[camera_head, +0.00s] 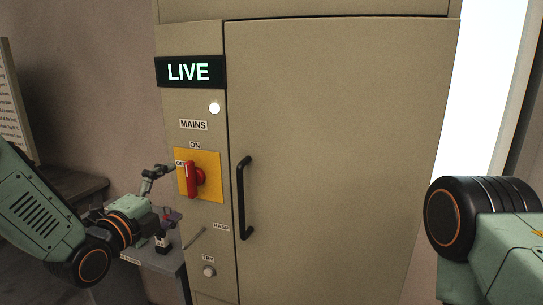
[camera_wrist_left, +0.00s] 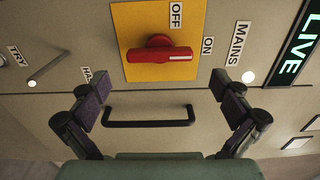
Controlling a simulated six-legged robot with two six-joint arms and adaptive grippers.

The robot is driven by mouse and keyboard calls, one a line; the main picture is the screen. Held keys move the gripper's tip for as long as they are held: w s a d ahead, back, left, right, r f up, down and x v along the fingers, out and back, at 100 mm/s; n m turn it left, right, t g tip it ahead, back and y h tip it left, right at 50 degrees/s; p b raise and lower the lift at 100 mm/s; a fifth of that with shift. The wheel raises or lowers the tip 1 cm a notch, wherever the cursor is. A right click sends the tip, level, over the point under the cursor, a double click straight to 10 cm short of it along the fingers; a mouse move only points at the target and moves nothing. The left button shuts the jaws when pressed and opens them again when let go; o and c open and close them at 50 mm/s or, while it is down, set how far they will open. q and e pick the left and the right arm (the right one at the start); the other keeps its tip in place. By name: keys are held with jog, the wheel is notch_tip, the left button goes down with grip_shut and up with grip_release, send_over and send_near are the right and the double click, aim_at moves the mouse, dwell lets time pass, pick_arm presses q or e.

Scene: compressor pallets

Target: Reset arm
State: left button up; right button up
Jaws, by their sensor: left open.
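My left gripper (camera_head: 168,203) is in front of the cabinet's left panel, beside the red rotary handle (camera_head: 194,180) on its yellow plate (camera_head: 211,160). Its two fingers stand wide apart in the left wrist view (camera_wrist_left: 157,95), with nothing between them. The red handle (camera_wrist_left: 160,55) lies beyond the fingertips, apart from them, and points toward the ON label.
The beige cabinet door (camera_head: 340,150) is shut, with a black bar handle (camera_head: 243,198). A lit sign (camera_head: 190,72) reads LIVE. Below the switch are a hasp (camera_head: 194,238) and a TRY button (camera_head: 208,271). A small grey table (camera_head: 160,262) with small items stands under my left gripper.

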aim_at(188, 181)
pick_arm(q)
jog(key=shift+v, duration=2.55)
jog(key=x, duration=1.1)
jog(key=shift+w+d, duration=0.2)
jog(key=shift+w, duration=0.1)
jog(key=shift+w+d, duration=0.1)
jog(key=shift+w, duration=0.2)
jog(key=n+p, duration=0.3)
jog(key=shift+s+r+n, duration=0.2)
jog(key=shift+n, duration=0.1)
jog(key=n+p, duration=0.1)
jog(key=n, duration=0.2)
jog(key=shift+w+f+p, duration=0.1)
jog(key=shift+w+p, duration=0.05)
jog(key=shift+p, duration=0.25)
jog(key=n+p, duration=0.1)
jog(key=n, duration=0.1)
jog(key=shift+n, duration=0.3)
jog(key=n+p, duration=0.3)
jog(key=n, duration=0.1)
jog(key=shift+n, duration=0.3)
jog(key=shift+n+p, duration=0.3)
jog(key=shift+n, duration=0.5)
